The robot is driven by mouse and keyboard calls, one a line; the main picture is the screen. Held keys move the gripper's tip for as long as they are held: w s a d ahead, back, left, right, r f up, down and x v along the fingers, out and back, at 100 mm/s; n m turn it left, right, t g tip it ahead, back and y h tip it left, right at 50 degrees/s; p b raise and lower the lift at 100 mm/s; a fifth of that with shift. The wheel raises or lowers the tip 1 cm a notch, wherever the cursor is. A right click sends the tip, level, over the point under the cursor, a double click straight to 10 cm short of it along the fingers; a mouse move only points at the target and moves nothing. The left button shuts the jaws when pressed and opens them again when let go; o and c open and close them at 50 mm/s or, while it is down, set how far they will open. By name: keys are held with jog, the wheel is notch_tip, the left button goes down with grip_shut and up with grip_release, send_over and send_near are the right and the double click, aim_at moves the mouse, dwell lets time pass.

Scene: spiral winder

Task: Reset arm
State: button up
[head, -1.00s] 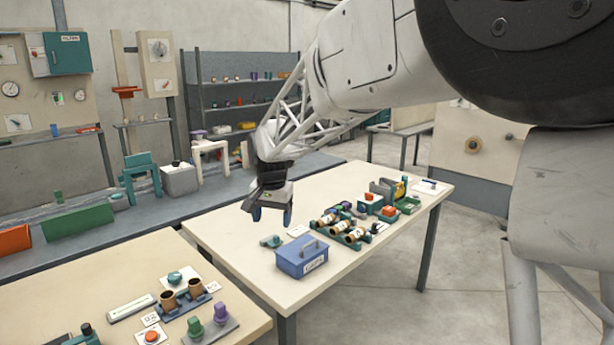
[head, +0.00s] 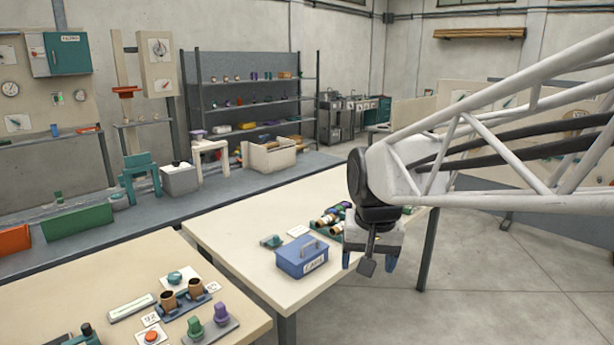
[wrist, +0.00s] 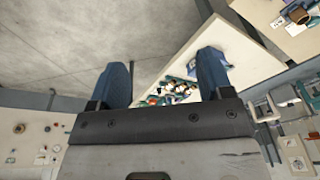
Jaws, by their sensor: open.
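My gripper (head: 368,262) hangs above the right part of the far table in the head view, to the right of the blue lidded box. Its two blue fingers are apart with nothing between them. In the wrist view my gripper (wrist: 163,85) is open and empty, with table and floor visible well beyond the fingers. My arm comes in from the right of the head view and hides much of the table's right end.
The blue box (head: 302,257) and a small green part (head: 271,241) stand on the far table (head: 225,235). Shelves (head: 250,90) stand behind. Open floor lies at the right.

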jog(key=s+d+f, duration=0.2)
jog(key=s+d, duration=0.1)
jog(key=s, duration=0.5)
jog(key=s+d+f+n, duration=0.1)
jog(key=s+d+f, duration=0.2)
jog(key=s, duration=0.6)
jog(key=shift+s+d+f+t, duration=0.3)
jog(key=shift+d, duration=0.4)
